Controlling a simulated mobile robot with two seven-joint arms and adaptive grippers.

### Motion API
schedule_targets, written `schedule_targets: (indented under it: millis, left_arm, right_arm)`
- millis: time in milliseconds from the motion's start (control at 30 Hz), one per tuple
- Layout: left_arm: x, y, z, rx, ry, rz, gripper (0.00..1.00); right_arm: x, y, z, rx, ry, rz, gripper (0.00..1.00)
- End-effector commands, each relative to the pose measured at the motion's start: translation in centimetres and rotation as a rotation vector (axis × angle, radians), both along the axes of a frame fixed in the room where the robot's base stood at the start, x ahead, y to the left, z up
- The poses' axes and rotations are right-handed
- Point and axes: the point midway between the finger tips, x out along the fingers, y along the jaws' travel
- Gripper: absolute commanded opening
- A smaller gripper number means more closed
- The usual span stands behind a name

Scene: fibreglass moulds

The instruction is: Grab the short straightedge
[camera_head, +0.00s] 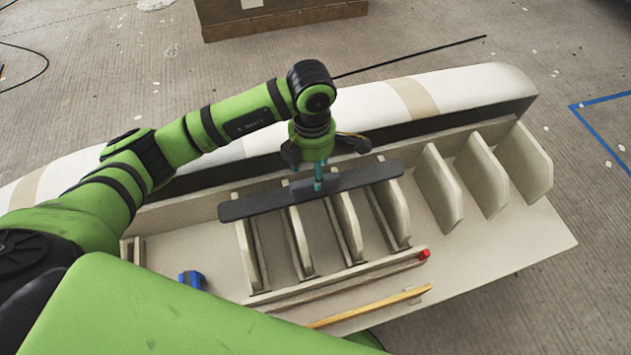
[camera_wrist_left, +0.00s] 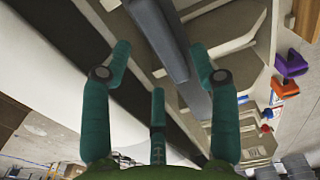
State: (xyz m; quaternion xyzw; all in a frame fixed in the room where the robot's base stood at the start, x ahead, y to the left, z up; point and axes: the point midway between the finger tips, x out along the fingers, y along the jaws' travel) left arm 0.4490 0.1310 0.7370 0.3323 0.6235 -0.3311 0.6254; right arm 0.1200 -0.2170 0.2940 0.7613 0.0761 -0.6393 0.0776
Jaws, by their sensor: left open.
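A dark grey flat bar, which looks like the short straightedge (camera_head: 255,203), lies across the tops of several upright ribs of the mould. My left gripper (camera_head: 318,178) points down at about the middle of the bar, its teal fingers spread open. In the left wrist view the bar (camera_wrist_left: 168,45) runs between the open fingers (camera_wrist_left: 160,68), and I see no finger closed on it. The exact gap between fingertips and bar is hard to tell. My right gripper is not in view.
The pale mould (camera_head: 510,238) has several free-standing ribs (camera_head: 437,185) right of the bar. A long white-and-black shell (camera_head: 465,90) lies behind it. A yellow stick (camera_head: 372,306), a red piece (camera_head: 424,254) and a blue object (camera_head: 192,279) are nearer the front.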

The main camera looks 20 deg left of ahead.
Motion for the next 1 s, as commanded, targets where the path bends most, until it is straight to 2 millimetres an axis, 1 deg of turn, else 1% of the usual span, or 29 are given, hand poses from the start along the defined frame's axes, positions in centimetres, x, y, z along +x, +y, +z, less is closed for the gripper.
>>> schedule_targets:
  millis: [33,100,200,300,500,533,567,600,667,1000]
  left_arm:
    - [-0.4,-0.2,-0.9,0.0,0.007,-0.001,0.61]
    - [-0.5,-0.4,-2.0,-0.001,0.007,-0.001,0.61]
    - [-0.4,-0.3,-3.1,-0.001,0.003,0.0,0.61]
    - [-0.3,-0.3,-3.7,0.001,0.002,-0.001,0.61]
    - [-0.3,-0.3,-3.7,0.0,0.0,-0.001,0.61]
    - [-0.3,-0.3,-3.7,0.0,0.0,-0.001,0.53]
    - [-0.3,-0.3,-3.7,-0.001,0.001,-0.001,0.41]
    - [-0.3,-0.3,-3.7,-0.001,0.001,-0.001,0.25]
    - [-0.3,-0.3,-3.7,-0.001,0.001,-0.001,0.01]
    - [-0.3,-0.3,-3.6,-0.001,0.0,-0.001,0.0]
  right_arm:
    - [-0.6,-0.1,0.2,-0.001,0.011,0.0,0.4]
    - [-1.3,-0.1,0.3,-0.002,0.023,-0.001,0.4]
    - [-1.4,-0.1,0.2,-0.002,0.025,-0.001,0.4]
    - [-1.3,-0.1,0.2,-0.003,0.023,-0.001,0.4]
    - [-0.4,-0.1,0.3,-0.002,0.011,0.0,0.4]
    - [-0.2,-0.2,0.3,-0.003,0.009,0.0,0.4]
    - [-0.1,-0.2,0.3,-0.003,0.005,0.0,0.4]
    - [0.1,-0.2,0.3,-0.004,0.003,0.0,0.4]
    - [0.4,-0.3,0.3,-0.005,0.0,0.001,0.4]
    - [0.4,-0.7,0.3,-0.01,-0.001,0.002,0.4]
